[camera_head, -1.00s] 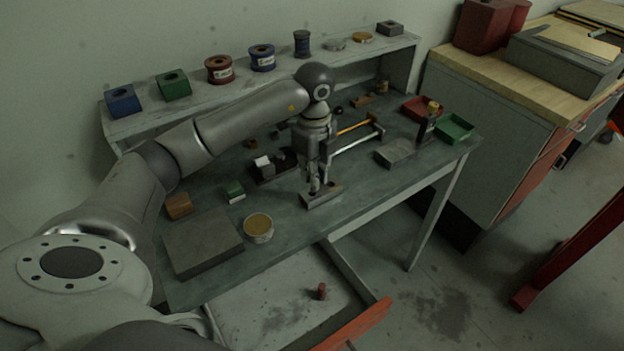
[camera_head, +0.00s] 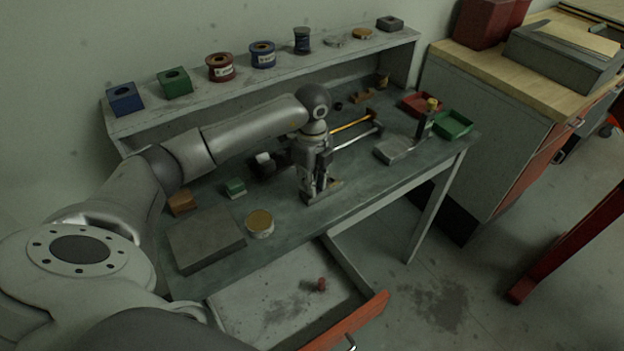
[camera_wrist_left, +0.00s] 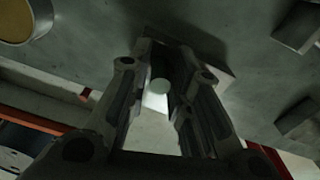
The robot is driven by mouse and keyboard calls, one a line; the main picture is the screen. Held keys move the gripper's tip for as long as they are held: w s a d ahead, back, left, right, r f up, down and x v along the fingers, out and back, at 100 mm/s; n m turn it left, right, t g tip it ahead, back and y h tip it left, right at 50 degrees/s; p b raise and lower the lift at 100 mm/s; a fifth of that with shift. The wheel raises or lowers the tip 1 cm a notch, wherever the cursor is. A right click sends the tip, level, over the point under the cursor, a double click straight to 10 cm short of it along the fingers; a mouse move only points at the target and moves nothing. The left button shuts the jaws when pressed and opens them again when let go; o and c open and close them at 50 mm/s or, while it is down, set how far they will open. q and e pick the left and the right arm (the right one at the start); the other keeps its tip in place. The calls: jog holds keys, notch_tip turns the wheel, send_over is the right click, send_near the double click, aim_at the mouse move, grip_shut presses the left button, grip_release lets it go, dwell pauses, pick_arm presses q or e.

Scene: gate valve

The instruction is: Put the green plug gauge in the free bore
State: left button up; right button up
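My left gripper (camera_head: 313,190) is pointed down at a small grey block (camera_head: 333,190) near the front edge of the bench. In the head view the gauge is hidden by the fingers. The block (camera_wrist_left: 217,78) shows beside and behind the fingers in the wrist view. Its bores are hidden, so I cannot tell whether the gauge is in one. My right gripper is not in view.
A round tin (camera_head: 259,223) and a dark grey plate (camera_head: 205,240) lie to the left. An open drawer (camera_head: 250,307) below the bench front holds a small red piece (camera_head: 321,284). Red (camera_head: 420,104) and green (camera_head: 453,124) trays stand at the right.

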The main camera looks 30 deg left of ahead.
pick_arm(q)
jog(key=shift+r, duration=0.15)
notch_tip(320, 180, up, 12)
jog(key=b, duration=0.3)
dwell(0.6)
